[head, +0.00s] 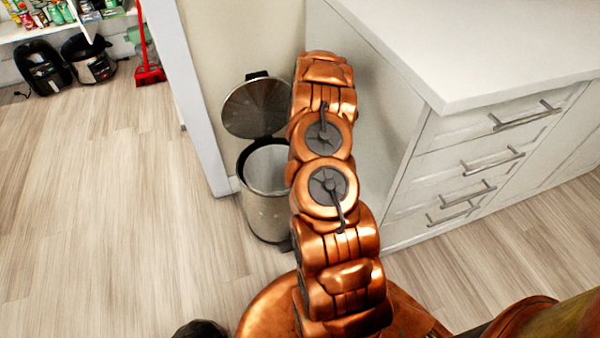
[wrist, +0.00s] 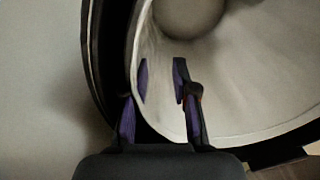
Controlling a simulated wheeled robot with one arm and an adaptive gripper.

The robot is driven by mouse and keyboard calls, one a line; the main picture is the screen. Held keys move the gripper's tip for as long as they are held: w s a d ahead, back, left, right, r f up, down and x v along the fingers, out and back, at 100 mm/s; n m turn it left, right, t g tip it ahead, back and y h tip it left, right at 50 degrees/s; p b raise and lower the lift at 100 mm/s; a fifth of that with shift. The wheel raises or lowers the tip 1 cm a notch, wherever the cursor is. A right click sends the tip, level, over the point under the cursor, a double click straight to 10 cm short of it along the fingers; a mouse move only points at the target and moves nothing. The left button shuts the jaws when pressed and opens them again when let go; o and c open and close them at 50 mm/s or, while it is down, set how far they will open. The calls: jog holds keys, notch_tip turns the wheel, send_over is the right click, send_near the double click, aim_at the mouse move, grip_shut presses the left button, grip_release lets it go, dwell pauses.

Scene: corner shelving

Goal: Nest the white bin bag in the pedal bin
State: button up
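The pedal bin (head: 265,215) stands on the floor in the head view, a metal cylinder with its round lid (head: 257,107) raised. Its inside looks pale grey-white (head: 264,165). In the wrist view a whitish, smooth lining (wrist: 235,85) with a pale rim fills the dark-edged opening. It looks like the white bin bag inside the bin, but I cannot tell how well it is seated. My gripper (wrist: 162,80) is at the left side of this opening, its two purple-padded fingertips apart. The left finger partly overlaps the pale rim. My arm hides the gripper in the head view.
A white drawer cabinet (head: 480,165) stands right of the bin, close to my arm. A wall end (head: 185,95) is on the left. Wooden floor (head: 110,190) is free at left.

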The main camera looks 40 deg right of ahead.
notch_tip(320, 180, up, 10)
jog(key=shift+s+d+r, duration=0.2)
dwell(0.8)
